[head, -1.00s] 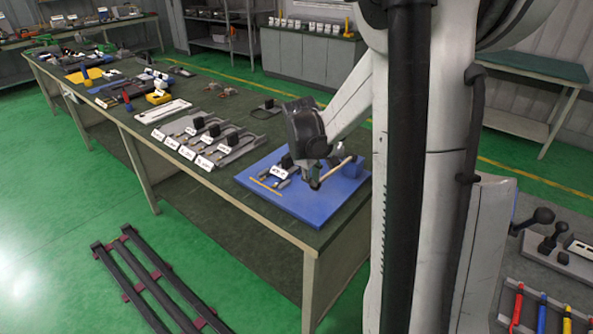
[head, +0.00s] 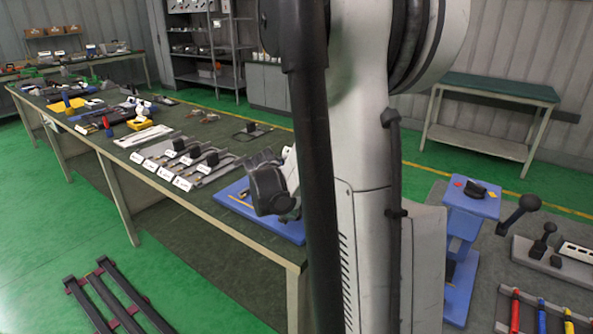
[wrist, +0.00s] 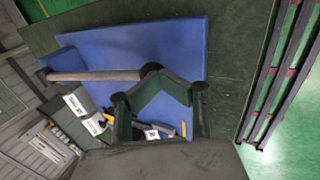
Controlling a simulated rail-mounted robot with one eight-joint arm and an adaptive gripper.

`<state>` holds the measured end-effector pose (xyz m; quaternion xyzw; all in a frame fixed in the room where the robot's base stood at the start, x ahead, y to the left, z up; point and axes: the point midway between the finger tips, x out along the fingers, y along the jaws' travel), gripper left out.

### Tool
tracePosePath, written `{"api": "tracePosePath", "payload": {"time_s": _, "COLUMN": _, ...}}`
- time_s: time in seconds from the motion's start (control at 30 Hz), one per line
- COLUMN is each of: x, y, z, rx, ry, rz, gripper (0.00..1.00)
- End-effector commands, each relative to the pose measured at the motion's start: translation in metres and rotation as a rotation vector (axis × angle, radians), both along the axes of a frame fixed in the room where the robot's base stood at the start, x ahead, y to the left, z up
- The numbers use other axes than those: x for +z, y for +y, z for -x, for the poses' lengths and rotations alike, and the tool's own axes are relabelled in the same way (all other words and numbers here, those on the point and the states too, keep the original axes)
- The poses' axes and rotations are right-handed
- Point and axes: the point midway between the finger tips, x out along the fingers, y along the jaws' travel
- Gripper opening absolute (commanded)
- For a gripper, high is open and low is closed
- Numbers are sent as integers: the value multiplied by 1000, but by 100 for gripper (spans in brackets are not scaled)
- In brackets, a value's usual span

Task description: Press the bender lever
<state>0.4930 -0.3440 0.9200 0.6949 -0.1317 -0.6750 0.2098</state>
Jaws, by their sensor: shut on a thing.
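The bender lever (wrist: 100,75) shows in the wrist view as a long grey-brown bar with a dark round end, over a blue board (wrist: 185,45). My gripper (wrist: 158,95) is at the dark end of this bar, its dark green fingers closed there; the exact contact is partly hidden. In the head view my wrist and gripper (head: 272,190) are low over the blue board (head: 238,206) at the near right end of the long table. The lever and fingertips are hidden there behind my arm.
The long table (head: 240,245) carries several labelled fixtures (head: 183,165) left of the board. A blue stand (head: 472,200) and a panel with knobs and coloured handles (head: 545,315) are at the right. Black rails (head: 100,305) lie on the green floor at the left.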

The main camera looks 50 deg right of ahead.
Motion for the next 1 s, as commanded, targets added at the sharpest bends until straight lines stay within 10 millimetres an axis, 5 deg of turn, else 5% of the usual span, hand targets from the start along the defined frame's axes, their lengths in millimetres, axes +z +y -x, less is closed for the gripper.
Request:
{"api": "tracePosePath", "payload": {"time_s": 0.47, "x": 8, "y": 6, "z": 1, "rx": 0, "ry": 0, "rz": -2, "gripper": 0}}
{"api": "tracePosePath", "payload": {"time_s": 1.0, "x": 90, "y": 57, "z": 7, "rx": 2, "ry": 0, "rz": 0, "gripper": 0}}
